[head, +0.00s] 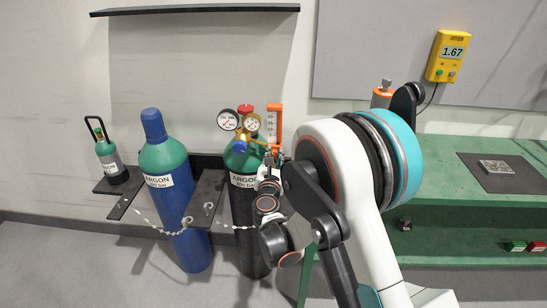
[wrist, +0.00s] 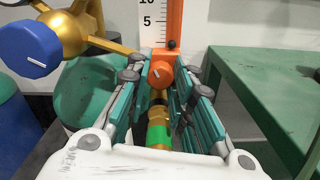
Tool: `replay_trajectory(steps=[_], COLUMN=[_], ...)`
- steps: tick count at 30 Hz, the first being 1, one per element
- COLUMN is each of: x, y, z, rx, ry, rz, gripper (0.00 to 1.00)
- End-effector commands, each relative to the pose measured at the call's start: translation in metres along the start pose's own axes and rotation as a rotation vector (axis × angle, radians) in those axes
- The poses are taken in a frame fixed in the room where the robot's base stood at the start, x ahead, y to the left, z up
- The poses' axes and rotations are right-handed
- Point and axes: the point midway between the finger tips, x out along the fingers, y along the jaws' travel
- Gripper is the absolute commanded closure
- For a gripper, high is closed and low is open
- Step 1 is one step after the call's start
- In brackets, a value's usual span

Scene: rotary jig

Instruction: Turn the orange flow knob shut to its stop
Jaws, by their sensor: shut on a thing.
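The orange flow knob (wrist: 160,73) is at the foot of the orange flow meter (wrist: 174,25), between my fingertips in the wrist view. My gripper (wrist: 163,72) is shut on the knob, with a finger on each side. In the head view, the flow meter (head: 274,118) stands upright beside the gauges on the dark argon cylinder (head: 248,215). My gripper (head: 269,163) is at the meter's lower end there, and my arm partly hides the knob.
A blue regulator knob (wrist: 28,50) on a brass body is close at left in the wrist view. Two round gauges (head: 228,121) top the cylinder. A blue argon cylinder (head: 170,195) stands at left, a green bench (head: 470,210) at right. A yellow oxygen monitor (head: 449,56) reads 1.67.

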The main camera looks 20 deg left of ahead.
Motion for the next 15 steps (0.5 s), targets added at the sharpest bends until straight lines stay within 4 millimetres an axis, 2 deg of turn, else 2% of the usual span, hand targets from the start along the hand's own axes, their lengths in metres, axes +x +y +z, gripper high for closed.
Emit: replay_trajectory(steps=[6,15], x=[-0.0004,-0.0005], y=[0.0000,-0.0003], z=[-0.0002,-0.0003], rx=[0.187,0.376], ry=[0.000,0.000], rz=[0.000,0.000], gripper=[1.00,1.00])
